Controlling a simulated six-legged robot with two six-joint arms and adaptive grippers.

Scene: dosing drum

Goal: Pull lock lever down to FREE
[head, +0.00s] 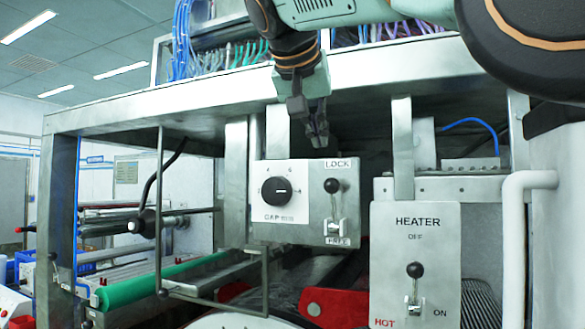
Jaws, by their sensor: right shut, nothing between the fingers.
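The lock lever (333,187) has a black ball knob on a metal stem and stands up, with its knob below the LOCK label (338,164) on a white control panel (262,226). Its metal base sits low on the panel, just above the FREE label (338,241). My right gripper (321,138) hangs down from the top of the picture, above the panel and the LOCK label. Its fingers are shut and empty, apart from the knob. My left gripper is not in view.
A GAP dial (276,191) sits left of the lever on the same panel. A HEATER panel (415,270) with its own black-knobbed lever (415,270) stands lower right. A metal frame beam (200,105) runs across above the panels. A white pipe (514,240) stands at the right.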

